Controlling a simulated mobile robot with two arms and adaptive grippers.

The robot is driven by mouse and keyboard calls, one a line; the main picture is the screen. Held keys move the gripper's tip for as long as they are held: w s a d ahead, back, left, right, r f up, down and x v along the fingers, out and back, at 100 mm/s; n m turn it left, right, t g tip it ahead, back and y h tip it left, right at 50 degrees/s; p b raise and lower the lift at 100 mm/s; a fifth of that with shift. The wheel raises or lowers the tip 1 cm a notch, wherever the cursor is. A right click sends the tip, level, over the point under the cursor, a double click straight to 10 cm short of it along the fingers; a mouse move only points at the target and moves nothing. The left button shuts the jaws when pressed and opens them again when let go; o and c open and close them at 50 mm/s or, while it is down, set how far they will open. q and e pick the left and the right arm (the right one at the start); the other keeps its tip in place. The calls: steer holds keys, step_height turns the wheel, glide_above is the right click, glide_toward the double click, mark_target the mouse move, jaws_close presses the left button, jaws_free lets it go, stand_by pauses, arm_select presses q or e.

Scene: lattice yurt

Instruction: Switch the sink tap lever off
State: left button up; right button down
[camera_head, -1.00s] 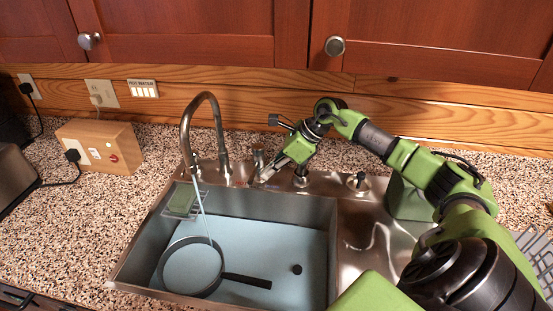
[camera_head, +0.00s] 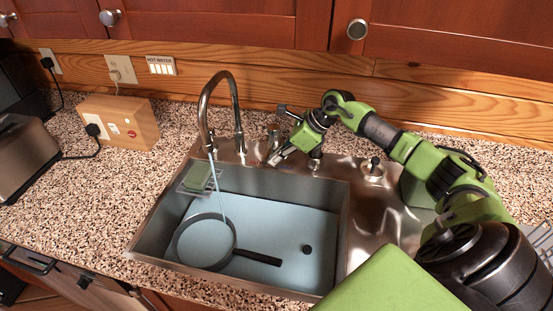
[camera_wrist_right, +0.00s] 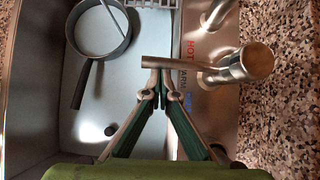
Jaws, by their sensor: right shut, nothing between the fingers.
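The sink tap (camera_head: 233,112) is a curved metal spout at the back of the steel sink (camera_head: 345,235). A thin stream of water (camera_head: 217,178) runs from it into the basin. The tap lever (camera_head: 274,140) stands right of the spout. In the right wrist view, the lever (camera_wrist_right: 180,64) is a metal bar sticking out left from a round metal body (camera_wrist_right: 257,61). My right gripper (camera_head: 275,160) is shut and empty, its fingertips (camera_wrist_right: 160,88) right by the bar; I cannot tell whether they touch. My left gripper is out of view.
A dark pan (camera_head: 205,241) lies in the basin beside a black drain plug (camera_head: 307,249). A green sponge (camera_head: 197,176) sits on a rack at the basin's left. Another metal fitting (camera_head: 374,168) stands on the right rim. A wooden box (camera_head: 120,122) and toaster (camera_head: 25,158) are left.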

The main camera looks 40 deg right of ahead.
mark_target(267, 155)
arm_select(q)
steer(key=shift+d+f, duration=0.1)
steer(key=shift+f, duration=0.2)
arm_select(e)
steer(key=shift+w+d+r, duration=0.1)
steer(key=shift+r, duration=0.3)
steer(key=y, duration=0.1)
steer(key=r+m+g+y+b, duration=0.1)
steer(key=r+g+y+b, duration=0.1)
steer(key=shift+w+d+m, duration=0.3)
steer(key=shift+w+d, duration=0.05)
steer(key=shift+d, duration=0.05)
steer(key=shift+w+d+r+b, duration=0.1)
steer(key=shift+d+r+b, duration=0.05)
steer(key=shift+r+b, duration=0.25)
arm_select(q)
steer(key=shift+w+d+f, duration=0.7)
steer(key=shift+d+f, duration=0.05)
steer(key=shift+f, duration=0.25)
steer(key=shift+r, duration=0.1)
arm_select(e)
steer(key=shift+r, duration=0.15)
arm_select(q)
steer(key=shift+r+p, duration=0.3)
steer(key=shift+p, duration=0.2)
arm_select(e)
steer(key=shift+r, duration=0.7)
